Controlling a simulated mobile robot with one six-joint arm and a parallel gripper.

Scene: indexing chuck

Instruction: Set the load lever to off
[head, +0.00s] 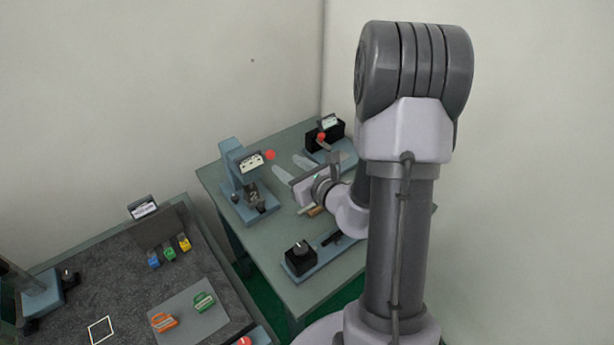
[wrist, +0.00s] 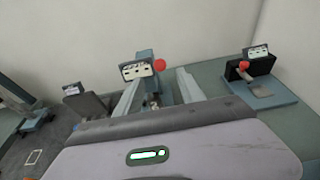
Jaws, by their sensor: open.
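Two devices carry red balls, and their labels are too small to read, so I cannot tell which is the load lever. One is a blue-grey upright stand (head: 231,165) with a white label and a red ball (head: 270,155); the ball also shows in the wrist view (wrist: 159,65). The other is a black box (head: 338,133) on a blue-grey base, with a red-ended lever (head: 321,137) at its front; its ball shows in the wrist view (wrist: 244,65). My gripper (head: 294,167) is open and empty, between these two devices; its fingers (wrist: 159,80) flank the stand in the wrist view.
A black box with a round knob (head: 300,257) sits on a base at the green table's (head: 224,180) front. A dark speckled table (head: 100,275) at the left holds small coloured blocks and a grey mat (head: 205,322). Walls stand behind and to the right.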

